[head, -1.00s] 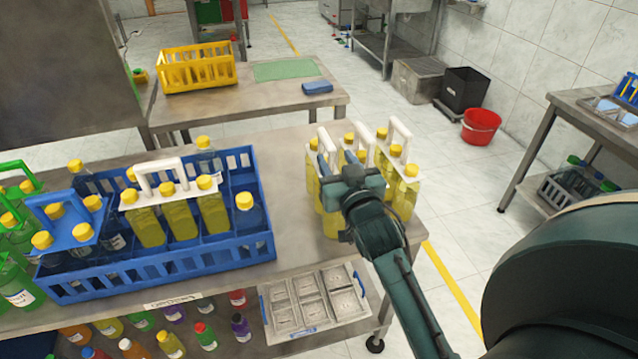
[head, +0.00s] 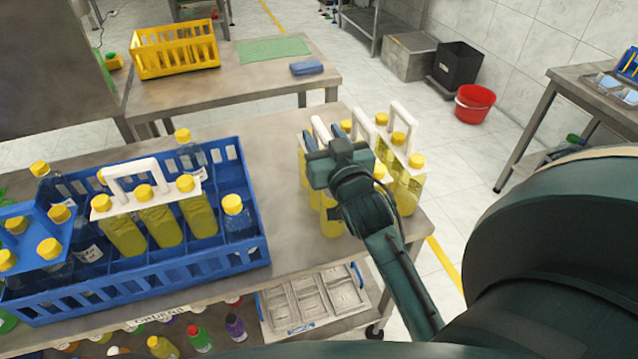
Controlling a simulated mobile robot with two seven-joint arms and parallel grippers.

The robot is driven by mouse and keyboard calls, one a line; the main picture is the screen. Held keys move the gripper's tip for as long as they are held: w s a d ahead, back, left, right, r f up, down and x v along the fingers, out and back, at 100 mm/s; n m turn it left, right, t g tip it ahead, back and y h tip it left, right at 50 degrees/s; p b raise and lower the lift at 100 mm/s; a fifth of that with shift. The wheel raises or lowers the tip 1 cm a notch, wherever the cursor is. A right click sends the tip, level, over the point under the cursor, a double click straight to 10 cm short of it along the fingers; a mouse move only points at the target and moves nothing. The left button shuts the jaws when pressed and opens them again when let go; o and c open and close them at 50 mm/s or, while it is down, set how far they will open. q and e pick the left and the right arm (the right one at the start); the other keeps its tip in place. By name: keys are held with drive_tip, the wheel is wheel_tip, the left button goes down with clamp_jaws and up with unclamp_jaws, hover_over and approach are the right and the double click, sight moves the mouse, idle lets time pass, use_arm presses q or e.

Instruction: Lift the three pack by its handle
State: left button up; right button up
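Three packs of yellow-capped bottles with white carriers stand close together at the right end of the steel table. The left pack's white handle (head: 320,129) rises beside the fingers of my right gripper (head: 319,143). The gripper and wrist cover much of this pack; whether the fingers press on the handle is hidden. The middle pack's handle (head: 363,126) and the right pack (head: 404,170) stand just right of the gripper. Another white-handled three pack (head: 154,215) sits in the blue crate (head: 150,278). My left gripper is not in view.
A blue-carrier pack (head: 33,240) is at the crate's left. A metal tray (head: 315,303) sits below the table edge. Behind stands a table (head: 240,88) with a yellow crate (head: 174,48). A red bucket (head: 474,103) is on the floor. Bare tabletop lies between crate and packs.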

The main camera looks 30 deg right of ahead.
clamp_jaws()
idle(1.2)
drive_tip(key=shift+r, duration=0.2)
